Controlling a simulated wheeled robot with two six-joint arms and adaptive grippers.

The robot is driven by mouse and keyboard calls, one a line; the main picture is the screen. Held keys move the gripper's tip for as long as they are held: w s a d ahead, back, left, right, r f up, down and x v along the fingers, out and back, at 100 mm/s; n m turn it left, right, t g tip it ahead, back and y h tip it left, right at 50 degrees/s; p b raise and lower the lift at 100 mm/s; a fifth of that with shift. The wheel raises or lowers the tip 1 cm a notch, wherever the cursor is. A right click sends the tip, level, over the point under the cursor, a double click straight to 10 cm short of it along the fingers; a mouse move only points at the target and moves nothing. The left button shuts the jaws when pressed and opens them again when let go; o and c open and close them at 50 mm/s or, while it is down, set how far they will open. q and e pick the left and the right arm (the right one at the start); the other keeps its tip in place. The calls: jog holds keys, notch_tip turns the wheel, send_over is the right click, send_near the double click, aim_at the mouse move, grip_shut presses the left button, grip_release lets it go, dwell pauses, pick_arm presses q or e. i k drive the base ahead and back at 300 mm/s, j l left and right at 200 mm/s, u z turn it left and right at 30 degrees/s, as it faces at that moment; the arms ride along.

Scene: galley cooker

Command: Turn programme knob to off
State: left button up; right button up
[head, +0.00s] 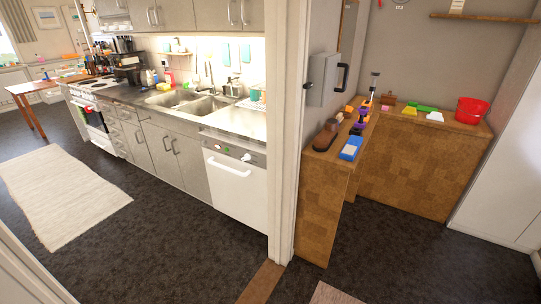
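A white-fronted dishwasher (235,180) stands at the right end of the kitchen counter. Its grey control panel (228,149) carries a small pale round knob (246,157) near the right end, which looks like the programme knob. A small green spot (217,147) shows left of it on the panel. The knob's pointer and setting are too small to read. A white cooker (94,120) stands farther left along the same counter, and its controls are too small to make out. Neither of my grippers is in view.
A white door post (288,130) stands just right of the dishwasher. Dark floor (170,230) is clear in front of the counter, with a pale rug (60,190) at left. A wooden bench (420,160) with tools and a red bucket (472,110) fills the right room.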

aim_at(247, 157)
jog(key=i+z, duration=0.3)
jog(key=i, duration=0.35)
jog(key=i+j+z, duration=0.1)
jog(key=i+z, duration=0.2)
jog(key=i, duration=0.3)
jog(key=i+j+z, duration=0.15)
jog(key=j+z, duration=0.2)
jog(key=j, duration=0.9)
jog(key=j+z, duration=0.3)
jog(key=j, duration=1)
